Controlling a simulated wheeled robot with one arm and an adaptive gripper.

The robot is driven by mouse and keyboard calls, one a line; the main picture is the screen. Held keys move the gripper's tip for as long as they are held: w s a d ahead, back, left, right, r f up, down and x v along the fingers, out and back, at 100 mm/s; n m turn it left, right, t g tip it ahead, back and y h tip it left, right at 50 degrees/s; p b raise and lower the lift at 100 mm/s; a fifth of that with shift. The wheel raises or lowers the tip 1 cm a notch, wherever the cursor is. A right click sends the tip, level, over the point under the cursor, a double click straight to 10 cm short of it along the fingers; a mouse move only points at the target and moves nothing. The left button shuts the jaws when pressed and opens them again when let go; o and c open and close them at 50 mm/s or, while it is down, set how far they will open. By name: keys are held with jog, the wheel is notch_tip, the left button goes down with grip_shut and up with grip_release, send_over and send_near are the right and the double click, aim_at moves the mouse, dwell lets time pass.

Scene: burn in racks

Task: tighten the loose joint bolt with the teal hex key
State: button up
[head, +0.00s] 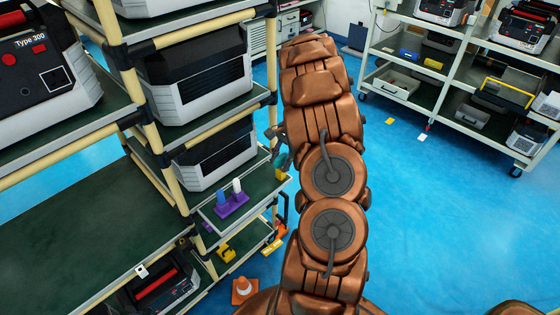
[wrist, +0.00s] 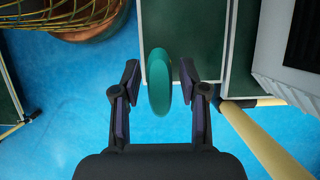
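The teal hex key shows in the wrist view as a rounded teal oval (wrist: 159,82), probably its handle; no metal shaft is visible. My gripper (wrist: 160,88) is open, with one finger on each side of the teal piece and a narrow gap visible on both sides. In the head view a bit of teal (head: 282,173) shows beside the rack's lower shelf, and my gripper (head: 279,145) is mostly hidden behind my arm. The rack (head: 160,165) has cream tubes with black joints. I cannot tell which joint holds the loose bolt.
A purple holder (head: 231,205) with a blue and a white item stands on a low shelf close to my gripper. Grey-black machines (head: 195,80) fill the shelves above. An orange cone (head: 243,291) stands below.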

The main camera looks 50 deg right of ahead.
grip_shut()
dwell(0.5)
